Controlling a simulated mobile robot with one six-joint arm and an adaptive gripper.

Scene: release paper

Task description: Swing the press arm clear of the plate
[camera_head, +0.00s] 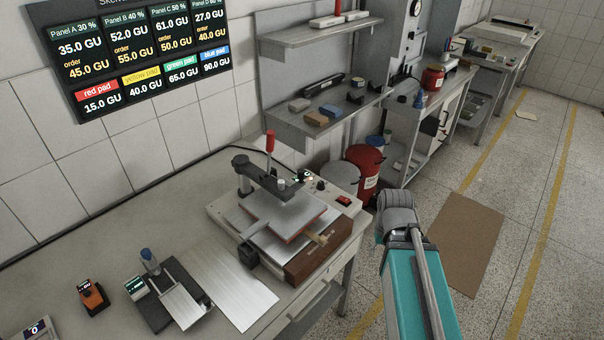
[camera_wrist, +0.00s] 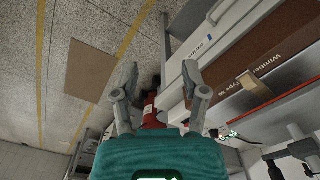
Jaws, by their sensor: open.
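The press (camera_head: 325,190) stands on the bench in the head view. Its dark press arm (camera_head: 275,185) reaches over the light square plate (camera_head: 290,215).
A shelf (camera_head: 325,115) hangs behind. A red bin (camera_head: 366,165) stands beyond the bench.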

